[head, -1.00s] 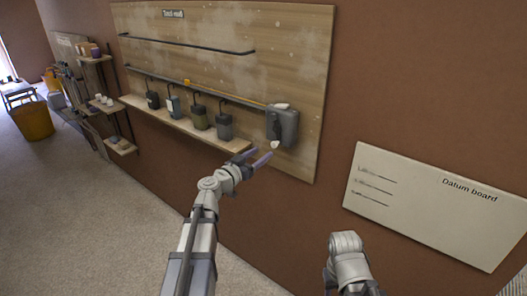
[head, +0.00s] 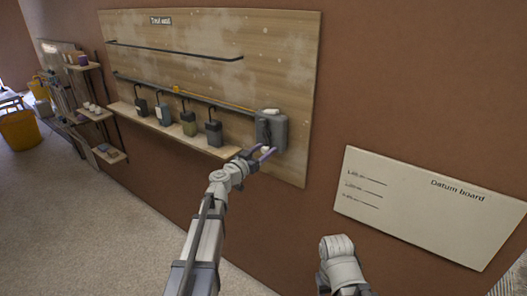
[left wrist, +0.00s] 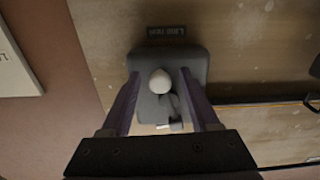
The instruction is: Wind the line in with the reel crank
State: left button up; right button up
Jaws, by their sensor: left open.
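The grey line reel (head: 279,130) is fixed at the lower right of the wooden board. Its dark crank ends in a pale knob (head: 266,149), low on the front. A thin orange line (head: 230,105) runs left from the reel along a dark rail to a small orange piece (head: 176,89). My left gripper (head: 262,154) is open at the reel. In the left wrist view, the knob (left wrist: 160,82) lies between the two spread fingers, apart from both, with the reel body (left wrist: 168,58) behind. My right gripper is out of view; only part of that arm shows.
Several dark containers with hooks (head: 189,122) stand on a wooden ledge (head: 170,126) left of the reel. A pale datum board (head: 420,215) hangs to the right. Shelves (head: 95,115) and a yellow bin (head: 20,130) are farther left. The floor (head: 90,230) is clear.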

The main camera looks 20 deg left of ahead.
pick_arm(q)
jog(key=shift+c, duration=0.2)
grip_shut()
jog(key=shift+d, duration=0.1)
dwell(0.4)
